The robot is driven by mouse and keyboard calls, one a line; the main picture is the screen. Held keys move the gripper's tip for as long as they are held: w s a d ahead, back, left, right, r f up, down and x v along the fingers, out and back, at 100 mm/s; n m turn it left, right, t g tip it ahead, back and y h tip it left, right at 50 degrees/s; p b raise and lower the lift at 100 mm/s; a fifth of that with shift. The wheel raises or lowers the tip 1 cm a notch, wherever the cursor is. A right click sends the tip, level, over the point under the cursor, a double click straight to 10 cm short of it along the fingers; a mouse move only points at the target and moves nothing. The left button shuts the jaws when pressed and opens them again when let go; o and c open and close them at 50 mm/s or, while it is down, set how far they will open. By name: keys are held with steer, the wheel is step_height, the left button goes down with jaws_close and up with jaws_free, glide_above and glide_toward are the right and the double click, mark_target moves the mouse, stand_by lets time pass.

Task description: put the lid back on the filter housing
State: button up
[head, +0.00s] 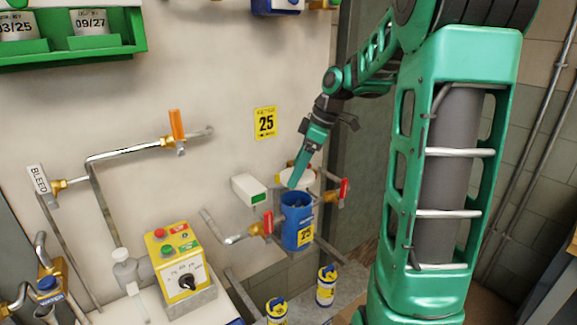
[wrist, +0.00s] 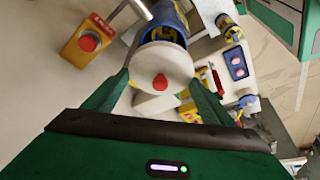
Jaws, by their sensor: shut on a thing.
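The filter housing (head: 297,228) is a blue upright cylinder with a yellow label, below my gripper in the head view. The lid (head: 309,178) is a white disc, partly hidden behind my gripper's finger, above the back of the housing's rim. My gripper (head: 293,183) reaches down from the upper right. In the wrist view the round white lid (wrist: 162,66) with a red knob sits between the two fingers of my gripper (wrist: 160,78), which is shut on it. The blue housing (wrist: 167,14) shows just beyond the lid; whether they touch I cannot tell.
Red-handled valves (head: 268,223) and (head: 344,191) flank the housing closely. A white box with a green mark (head: 249,190) is on the wall to its left. A yellow control box (head: 173,262) stands at lower left. Yellow-and-blue canisters (head: 326,286) stand in front.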

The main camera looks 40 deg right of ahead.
steer(key=shift+w+a+f, duration=0.1)
steer(key=shift+f, duration=3)
steer(key=shift+f, duration=0.1)
stand_by(0.4)
steer(key=o, duration=1.2)
steer(key=shift+c, duration=0.2)
steer(key=shift+r, duration=3.5)
